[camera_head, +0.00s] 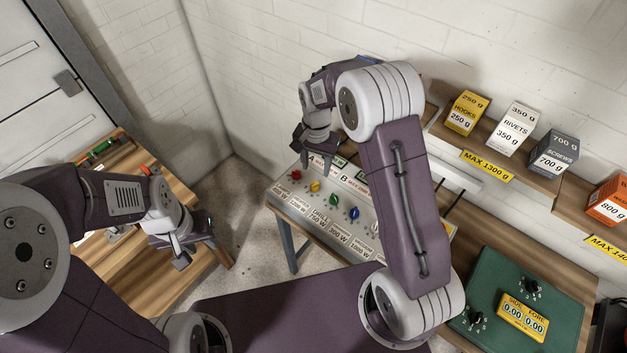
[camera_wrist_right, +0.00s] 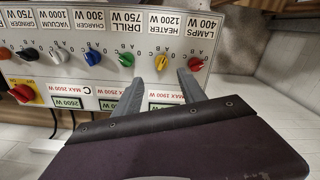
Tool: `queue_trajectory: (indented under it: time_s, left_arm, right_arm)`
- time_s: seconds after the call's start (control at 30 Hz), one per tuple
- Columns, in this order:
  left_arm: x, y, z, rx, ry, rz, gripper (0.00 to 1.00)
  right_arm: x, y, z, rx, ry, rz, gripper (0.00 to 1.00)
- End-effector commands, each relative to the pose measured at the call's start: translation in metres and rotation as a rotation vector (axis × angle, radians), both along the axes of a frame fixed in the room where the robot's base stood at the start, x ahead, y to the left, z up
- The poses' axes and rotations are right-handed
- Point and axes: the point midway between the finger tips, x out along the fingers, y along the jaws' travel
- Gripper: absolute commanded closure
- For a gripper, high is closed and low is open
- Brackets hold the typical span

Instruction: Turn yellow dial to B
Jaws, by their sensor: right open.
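The yellow dial (camera_head: 315,187) is on the grey sloped panel (camera_head: 276,197), between the red dial and the green dial. In the right wrist view the yellow dial (camera_wrist_right: 162,61) shows upside down, under the HEATER 1200 W label. My right gripper (camera_head: 318,160) is above the panel's left end. In its wrist view the right gripper (camera_wrist_right: 159,75) is open, its fingertips just short of the yellow dial and to either side of it. The letter the dial points at is too small to read. My left gripper (camera_head: 190,248) is by the wooden bench at left, away from the panel.
The red dial (camera_wrist_right: 196,64) and green dial (camera_wrist_right: 126,60) flank the yellow one closely. Blue (camera_wrist_right: 92,57) and more dials follow along the panel. A shelf with boxes (camera_head: 466,112) is on the back wall. A green scale (camera_head: 560,318) stands at right.

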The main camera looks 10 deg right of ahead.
Motion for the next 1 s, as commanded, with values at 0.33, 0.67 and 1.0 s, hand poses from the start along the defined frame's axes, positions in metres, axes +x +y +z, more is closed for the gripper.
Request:
queue_trajectory:
  time_s: [0.33,0.67,1.0]
  left_arm:
    - [0.000,0.000,0.015,0.000,0.000,0.000,0.64]
    - [0.000,0.000,0.019,0.000,0.000,0.000,0.64]
    - [0.000,0.000,0.018,0.000,0.000,0.000,0.64]
  right_arm:
    - [-0.002,0.000,-0.064,0.000,0.005,0.001,0.52]
    - [0.000,0.000,-0.089,0.000,-0.001,0.000,0.52]
    - [0.000,0.000,-0.088,0.000,-0.001,0.001,1.00]
